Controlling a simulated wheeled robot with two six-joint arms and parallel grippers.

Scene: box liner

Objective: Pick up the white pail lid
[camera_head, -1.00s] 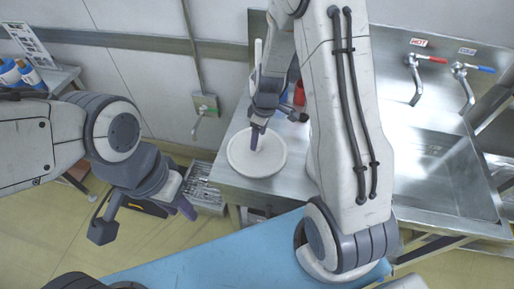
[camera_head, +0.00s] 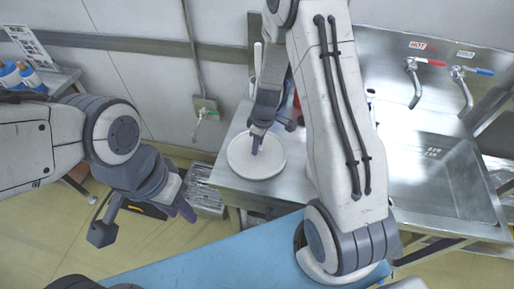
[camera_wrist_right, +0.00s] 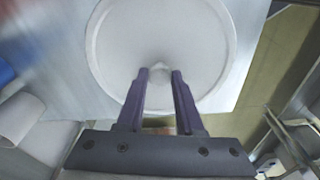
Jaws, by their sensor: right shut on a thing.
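The white pail lid (camera_head: 258,165) is a round disc with a raised rim. It lies on the metal counter at the left of the sink in the head view. In the right wrist view the lid (camera_wrist_right: 160,40) fills the upper middle. My right gripper (camera_head: 256,148) points down at the middle of the lid. Its two purple fingers (camera_wrist_right: 160,78) are shut on a small knob at the lid's centre, mostly hidden between the fingertips. My left gripper (camera_head: 183,207) hangs over the floor at the left, far from the lid; its finger gap is not clear.
The metal counter (camera_head: 228,186) carries the lid, with a sink basin (camera_head: 435,175) and taps to its right. A white upright object stands behind my right gripper, partly hidden. Blue bottles (camera_head: 28,76) stand on a side table at the far left.

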